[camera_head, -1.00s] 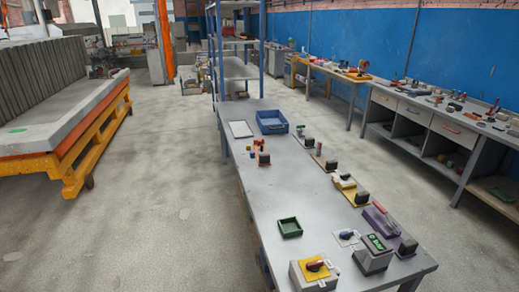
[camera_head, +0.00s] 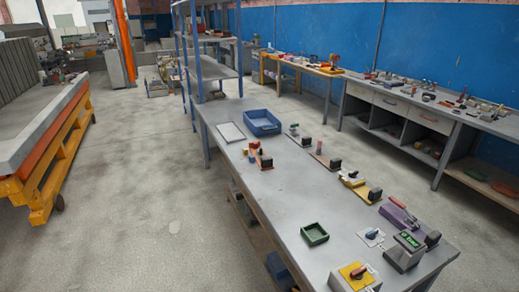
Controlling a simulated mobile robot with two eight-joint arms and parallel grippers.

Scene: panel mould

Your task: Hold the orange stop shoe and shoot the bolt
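Neither of my grippers is in view. Several small fixtures with dark blocks stand on the long grey table (camera_head: 240,171). One fixture with orange parts (camera_head: 256,150) is near the table's left edge, at mid-length; it may be the one with the orange stop shoe, but it is too small to tell. A yellow fixture (camera_head: 352,179) and a purple fixture (camera_head: 397,214) stand along the right edge. I cannot make out which part is the bolt or how it is set.
A blue bin (camera_head: 262,123), a white tray (camera_head: 230,133) and a green tray (camera_head: 314,234) are on the table. Control boxes (camera_head: 405,252) stand at its near end. A blue-posted shelf (camera_head: 190,80) rises at the far end. The floor left of the table (camera_head: 140,200) is open.

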